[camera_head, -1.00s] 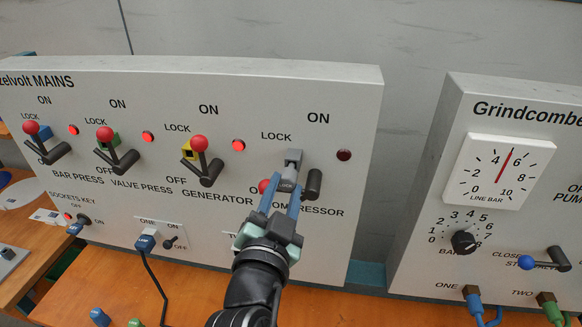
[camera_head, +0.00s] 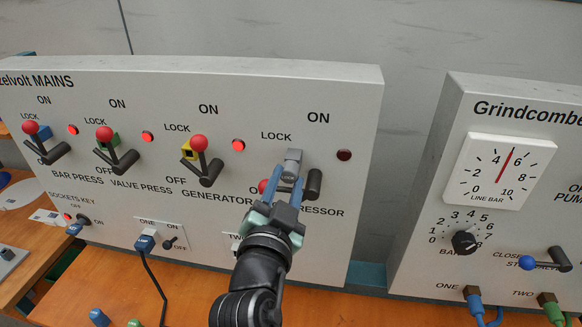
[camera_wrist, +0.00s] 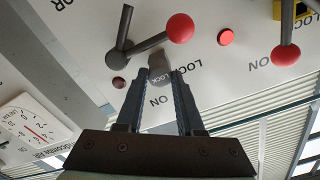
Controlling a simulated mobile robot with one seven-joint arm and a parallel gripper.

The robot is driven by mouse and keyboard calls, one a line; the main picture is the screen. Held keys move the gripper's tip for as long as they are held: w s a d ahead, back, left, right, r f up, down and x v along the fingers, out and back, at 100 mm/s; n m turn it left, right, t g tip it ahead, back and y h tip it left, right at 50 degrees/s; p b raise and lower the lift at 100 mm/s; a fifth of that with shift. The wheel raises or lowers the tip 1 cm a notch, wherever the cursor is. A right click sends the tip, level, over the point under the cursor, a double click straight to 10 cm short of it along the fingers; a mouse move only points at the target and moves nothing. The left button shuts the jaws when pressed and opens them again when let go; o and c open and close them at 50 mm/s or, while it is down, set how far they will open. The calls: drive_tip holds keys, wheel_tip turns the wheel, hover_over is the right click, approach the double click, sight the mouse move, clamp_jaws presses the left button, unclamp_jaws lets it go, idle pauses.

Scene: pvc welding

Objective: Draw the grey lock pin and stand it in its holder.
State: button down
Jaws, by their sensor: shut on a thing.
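The grey lock pin (camera_head: 293,161), marked LOCK, is at the COMPRESSOR switch on the mains panel, below its LOCK lettering. It also shows in the wrist view (camera_wrist: 159,72), between the fingertips. My gripper (camera_head: 288,185) is shut on it, reaching up from below in the head view. The compressor lever has a red knob (camera_wrist: 180,28) and a dark hub (camera_head: 313,183) close beside the pin. Whether the pin's far end is inside the panel is hidden. I cannot make out the pin's holder in either view.
The generator lever (camera_head: 199,143) with a yellow block stands left of my gripper. The compressor lamp (camera_head: 344,155) is dark. The Grindcombe panel (camera_head: 430,190) with its gauge stands at the right. Plugs and a black cable (camera_head: 152,275) are lower left.

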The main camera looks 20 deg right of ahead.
drive_tip(key=shift+w+d, duration=0.15)
drive_tip(key=shift+c, duration=2.3)
unclamp_jaws()
drive_tip(key=shift+s+a+f+b, duration=0.1)
drive_tip(key=shift+s+a+b, duration=0.2)
drive_tip(key=shift+s+a, duration=0.15)
drive_tip(key=b+v, duration=0.2)
drive_tip(key=v, duration=0.5)
drive_tip(key=shift+s+a, duration=0.15)
drive_tip(key=shift+s, duration=0.25)
